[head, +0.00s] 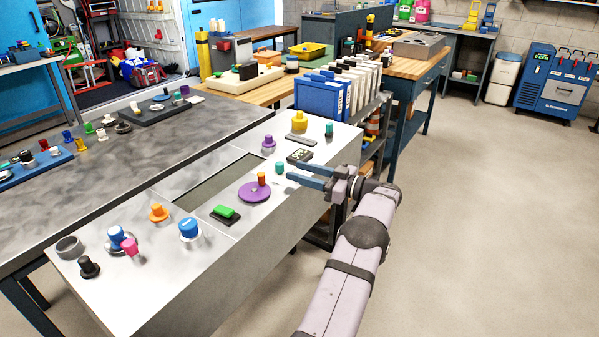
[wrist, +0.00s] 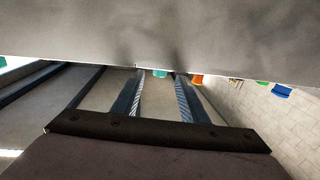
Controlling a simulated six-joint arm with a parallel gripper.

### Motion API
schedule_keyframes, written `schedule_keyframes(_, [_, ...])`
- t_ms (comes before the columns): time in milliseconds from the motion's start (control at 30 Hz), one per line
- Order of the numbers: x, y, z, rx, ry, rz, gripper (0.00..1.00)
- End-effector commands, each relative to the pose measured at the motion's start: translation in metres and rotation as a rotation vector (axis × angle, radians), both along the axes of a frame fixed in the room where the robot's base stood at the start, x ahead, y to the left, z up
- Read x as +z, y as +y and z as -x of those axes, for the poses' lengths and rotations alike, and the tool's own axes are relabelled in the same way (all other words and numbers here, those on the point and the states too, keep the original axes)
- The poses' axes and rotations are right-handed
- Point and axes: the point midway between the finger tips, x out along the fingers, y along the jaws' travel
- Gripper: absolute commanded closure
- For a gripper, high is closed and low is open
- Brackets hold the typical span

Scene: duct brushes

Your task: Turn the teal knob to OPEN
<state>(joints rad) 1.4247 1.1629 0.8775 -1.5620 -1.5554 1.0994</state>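A small teal knob (head: 279,168) stands near the right edge of the pale panel (head: 262,215). My gripper (head: 291,170) is open and empty, its two fingers pointing left with the tips just short of this knob. In the wrist view, my gripper (wrist: 159,80) has its fingers apart, and a teal piece (wrist: 160,73) shows between the tips, partly cut off by a grey surface. Another teal knob (head: 329,129) stands at the panel's far right corner. I cannot read any OPEN mark or tell how either knob is turned.
A yellow knob (head: 299,120) and purple knob (head: 268,143) stand farther back. Blue binders (head: 322,96) stand behind the panel. Open floor lies right.

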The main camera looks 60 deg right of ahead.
Motion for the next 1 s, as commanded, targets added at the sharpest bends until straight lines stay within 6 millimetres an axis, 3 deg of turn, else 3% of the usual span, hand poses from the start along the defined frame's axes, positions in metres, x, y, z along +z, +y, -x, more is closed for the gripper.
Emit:
schedule_keyframes(267, [0.03,-0.021,-0.022,-0.095,-0.01,0.054,0.6])
schedule_keyframes(500, [0.079,-0.079,-0.063,-0.382,0.0,0.055,0.6])
schedule_keyframes(700, [0.116,-0.13,-0.085,-0.697,0.053,-0.022,0.6])
schedule_keyframes(867, [0.128,-0.151,-0.089,-0.925,0.144,-0.132,0.6])
schedule_keyframes(1000, [0.127,-0.148,-0.087,-1.094,0.26,-0.257,0.6])
